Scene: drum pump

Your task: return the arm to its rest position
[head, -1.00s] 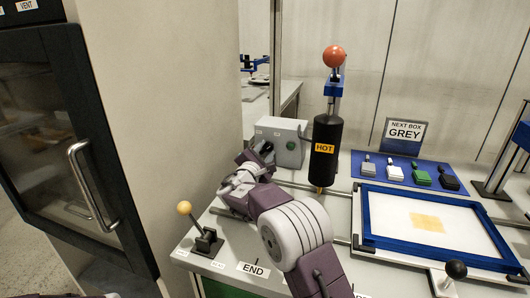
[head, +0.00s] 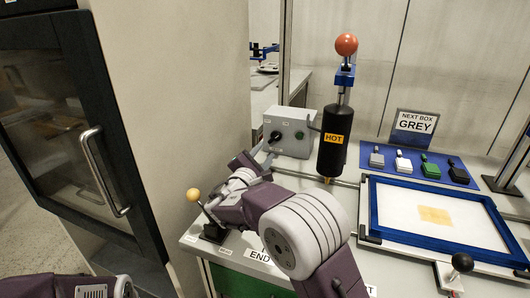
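My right arm comes in from the bottom and reaches left across the bench. Its gripper (head: 255,156) is in front of the grey control box (head: 297,133), just left of and below the box's black knob (head: 276,137). The two fingers stand apart, with nothing seen between them, so the gripper looks open. I cannot tell whether a fingertip still touches the knob. A purple and white part of my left arm shows at the bottom left corner; its gripper is out of view.
A yellow-knobbed lever (head: 194,196) stands close left of my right arm. A black cylinder marked HOT (head: 333,140) hangs right of the box. A dark cabinet door (head: 105,165) is left.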

